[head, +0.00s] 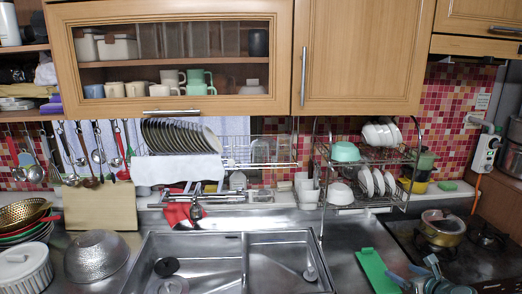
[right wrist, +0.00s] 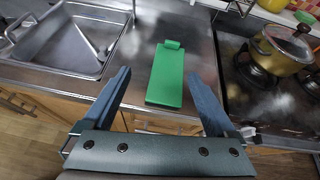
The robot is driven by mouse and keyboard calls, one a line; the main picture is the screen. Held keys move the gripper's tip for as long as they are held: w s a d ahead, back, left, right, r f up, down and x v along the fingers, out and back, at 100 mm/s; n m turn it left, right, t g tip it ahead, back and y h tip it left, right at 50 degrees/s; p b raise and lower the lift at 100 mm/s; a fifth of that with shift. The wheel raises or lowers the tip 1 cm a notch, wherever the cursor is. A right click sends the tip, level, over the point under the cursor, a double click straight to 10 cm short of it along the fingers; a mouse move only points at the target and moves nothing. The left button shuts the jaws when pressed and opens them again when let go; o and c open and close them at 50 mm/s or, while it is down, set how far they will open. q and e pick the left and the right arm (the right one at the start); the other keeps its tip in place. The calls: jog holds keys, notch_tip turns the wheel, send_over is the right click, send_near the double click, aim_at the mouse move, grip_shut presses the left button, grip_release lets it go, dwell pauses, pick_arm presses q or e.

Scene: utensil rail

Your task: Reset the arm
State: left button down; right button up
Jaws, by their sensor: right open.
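My right gripper (head: 414,268) shows at the bottom right of the head view, above the counter by the stove. In the right wrist view its two blue-grey fingers (right wrist: 158,74) are spread apart with nothing held between them. A green board (right wrist: 166,74) lies flat on the steel counter, seen between the fingers. It also shows in the head view (head: 375,270), left of the gripper. My left gripper is not in view. Several utensils (head: 97,155) hang from the rail at the left of the back wall.
A double sink (head: 240,268) lies left of the board. A stove with a lidded pot (head: 443,230) stands to the right. A dish rack (head: 343,198) with bowls and plates stands behind. Wooden cabinets (head: 360,60) overhang the counter. A colander (head: 96,256) sits at the left.

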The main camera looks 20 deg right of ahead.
jog(key=w+a+f+n+g+y+b, duration=0.15)
jog(key=w+a+f+n, duration=0.25)
jog(key=a+n, duration=0.5)
jog(key=w+a+f+n+g+y, duration=0.3)
jog(key=w+a+n, duration=0.1)
jog(key=a, duration=0.9)
jog(key=w+a+f+n+g+y+b, duration=0.15)
jog(key=w+a+f+n, duration=0.25)
jog(key=a+n, duration=0.45)
jog(key=s+a+f+n+g+h, duration=0.1)
jog(key=s+a+n+g, duration=0.1)
jog(key=a+n, duration=0.4)
jog(key=s+a+f+n+g+h+b, duration=0.1)
jog(key=s+a+f+n+g+h, duration=0.1)
jog(key=s+a+n, duration=0.2)
jog(key=s+a+f+n+g+h, duration=0.1)
jog(key=s+a+f+n+g, duration=0.1)
jog(key=a+n, duration=0.8)
jog(key=s+a, duration=0.1)
jog(key=a, duration=0.6)
jog(key=shift+s+f, duration=0.25)
